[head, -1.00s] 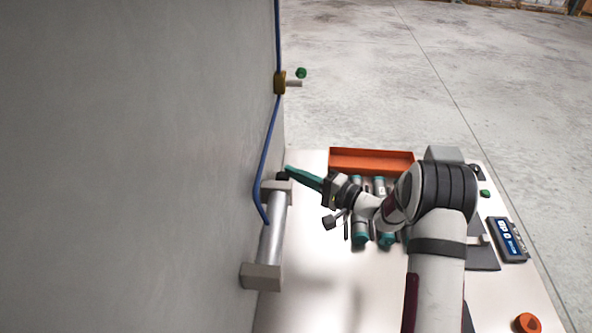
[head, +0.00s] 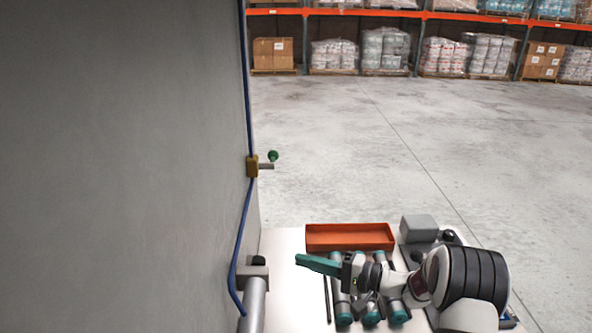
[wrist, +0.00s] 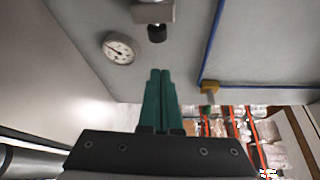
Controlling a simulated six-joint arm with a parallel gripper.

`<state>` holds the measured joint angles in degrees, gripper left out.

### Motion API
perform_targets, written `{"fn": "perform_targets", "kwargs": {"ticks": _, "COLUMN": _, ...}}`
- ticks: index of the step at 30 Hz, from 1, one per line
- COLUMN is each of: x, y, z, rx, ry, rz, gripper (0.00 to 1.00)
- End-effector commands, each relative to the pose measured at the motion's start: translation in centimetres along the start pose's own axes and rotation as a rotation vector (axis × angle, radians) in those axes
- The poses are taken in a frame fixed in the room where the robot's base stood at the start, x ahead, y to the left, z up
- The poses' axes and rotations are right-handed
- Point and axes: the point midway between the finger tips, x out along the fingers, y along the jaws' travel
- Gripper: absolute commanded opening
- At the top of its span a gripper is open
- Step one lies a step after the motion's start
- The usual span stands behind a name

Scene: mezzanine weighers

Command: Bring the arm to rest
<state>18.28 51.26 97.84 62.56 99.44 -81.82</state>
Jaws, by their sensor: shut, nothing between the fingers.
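My gripper (head: 298,259) has teal fingers and reaches left over the white table (head: 282,243), roughly level, toward the grey wall. Its fingertips are apart in the picture from the dark knob (head: 258,261) on the wall cylinder's end block. In the wrist view my gripper (wrist: 160,72) shows both teal fingers side by side, shut with nothing between them. My arm bends in from the lower right of the head view.
An orange tray (head: 350,237) stands at the table's far edge. Teal-ended cylinders (head: 343,308) lie under my arm. A metal cylinder (head: 254,305), a blue cable (head: 246,90) and a yellow clip (head: 252,166) are on the wall. A gauge (wrist: 118,47) shows in the wrist view.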

Motion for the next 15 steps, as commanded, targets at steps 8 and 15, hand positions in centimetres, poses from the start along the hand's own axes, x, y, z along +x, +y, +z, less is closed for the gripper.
{"fn": "perform_targets", "kwargs": {"ticks": 8, "x": -4.6, "y": -3.5, "z": 22.7, "rx": 0.108, "ry": -0.309, "rz": 0.716, "gripper": 0.00}}
{"fn": "perform_targets", "kwargs": {"ticks": 15, "x": -16.2, "y": 1.1, "z": 31.3, "rx": 0.024, "ry": -0.051, "rz": 1.266, "gripper": 0.00}}
